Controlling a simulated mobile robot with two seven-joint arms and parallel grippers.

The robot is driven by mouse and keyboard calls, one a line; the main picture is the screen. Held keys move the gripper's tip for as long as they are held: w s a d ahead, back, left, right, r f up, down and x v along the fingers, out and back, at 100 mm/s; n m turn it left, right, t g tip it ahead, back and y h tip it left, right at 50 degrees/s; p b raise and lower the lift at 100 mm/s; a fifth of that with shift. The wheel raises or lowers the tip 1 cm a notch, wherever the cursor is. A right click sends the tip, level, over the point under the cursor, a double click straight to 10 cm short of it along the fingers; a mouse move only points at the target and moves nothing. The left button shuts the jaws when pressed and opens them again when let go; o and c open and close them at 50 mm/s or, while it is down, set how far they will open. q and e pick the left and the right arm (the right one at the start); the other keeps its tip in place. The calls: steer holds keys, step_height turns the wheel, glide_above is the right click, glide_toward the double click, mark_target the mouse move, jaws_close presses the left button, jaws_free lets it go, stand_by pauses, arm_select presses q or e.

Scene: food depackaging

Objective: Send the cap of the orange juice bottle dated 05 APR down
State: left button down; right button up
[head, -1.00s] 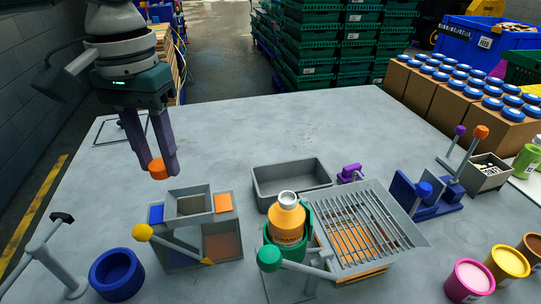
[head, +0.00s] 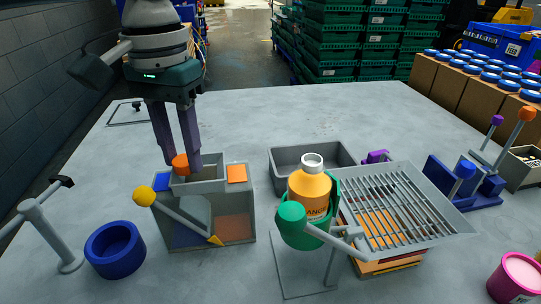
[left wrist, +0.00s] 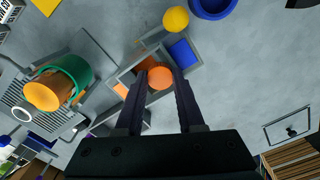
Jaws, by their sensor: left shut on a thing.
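My left gripper (head: 183,160) is shut on an orange cap (head: 180,164). It holds the cap at the top opening of the grey sorting box (head: 205,187), which has a blue and an orange plate on top and a yellow-knobbed lever (head: 145,196) in front. In the left wrist view the cap (left wrist: 160,78) sits between the fingertips over the box. The orange juice bottle (head: 309,190) stands without a cap in a green clamp (head: 292,218), its white neck bare. Its date is not readable. My right gripper is not in view.
A slatted grate (head: 405,215) stands right of the bottle, with a grey tray (head: 275,170) behind. A blue ring-shaped bowl (head: 115,262) and a grey post (head: 48,232) stand at the left.

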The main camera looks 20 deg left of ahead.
arm_select(q)
steer(key=shift+c, duration=2.2)
jaws_free()
step_height(320, 180, up, 10)
